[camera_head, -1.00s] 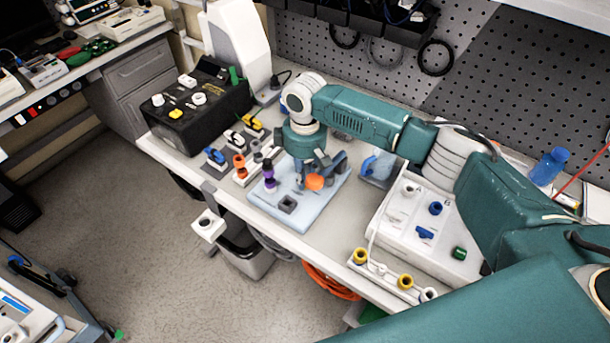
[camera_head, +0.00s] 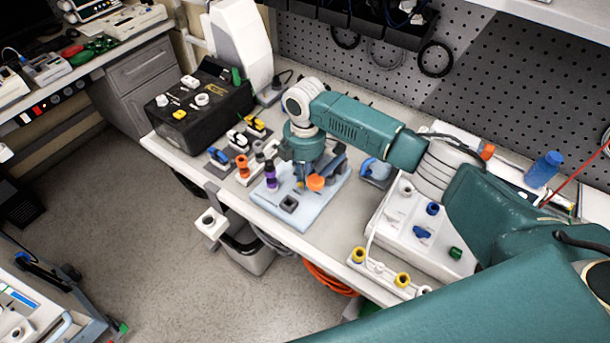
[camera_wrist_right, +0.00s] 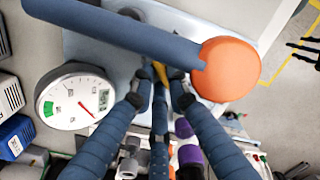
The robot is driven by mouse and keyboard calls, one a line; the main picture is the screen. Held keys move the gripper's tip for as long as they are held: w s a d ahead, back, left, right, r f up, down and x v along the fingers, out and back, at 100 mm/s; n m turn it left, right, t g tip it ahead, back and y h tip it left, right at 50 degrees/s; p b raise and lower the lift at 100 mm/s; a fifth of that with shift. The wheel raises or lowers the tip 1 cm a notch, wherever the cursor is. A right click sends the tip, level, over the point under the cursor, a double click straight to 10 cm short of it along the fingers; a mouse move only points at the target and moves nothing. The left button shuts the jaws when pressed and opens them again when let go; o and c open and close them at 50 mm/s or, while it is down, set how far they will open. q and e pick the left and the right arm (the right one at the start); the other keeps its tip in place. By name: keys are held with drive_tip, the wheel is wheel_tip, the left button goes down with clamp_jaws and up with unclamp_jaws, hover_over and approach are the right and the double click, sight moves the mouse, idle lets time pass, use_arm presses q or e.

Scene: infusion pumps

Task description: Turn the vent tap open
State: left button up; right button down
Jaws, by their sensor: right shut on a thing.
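My right gripper (camera_head: 301,184) reaches down over a pale blue board (camera_head: 312,213) on the bench. In the right wrist view its dark blue fingers (camera_wrist_right: 160,90) come together around a small yellow part (camera_wrist_right: 160,70), which seems to be the vent tap. The fingers hide most of it, so how far it is turned cannot be told. Right beside the fingers is an orange ball (camera_head: 315,183) on a thick blue-grey lever (camera_wrist_right: 110,30); the ball also shows in the wrist view (camera_wrist_right: 228,69). My left gripper is not in view.
A white dial gauge (camera_wrist_right: 75,102) stands close to the fingers. A purple-topped part (camera_head: 270,172) and an orange one (camera_head: 242,165) stand left of the board. A black box (camera_head: 200,105) is at the back left, and a white panel with coloured knobs (camera_head: 405,232) at the right.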

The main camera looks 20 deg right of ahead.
drive_tip(key=shift+w+r+n, duration=0.15)
drive_tip(key=shift+n, duration=0.25)
drive_tip(key=c, duration=2)
unclamp_jaws()
drive_tip(key=shift+m, duration=0.3)
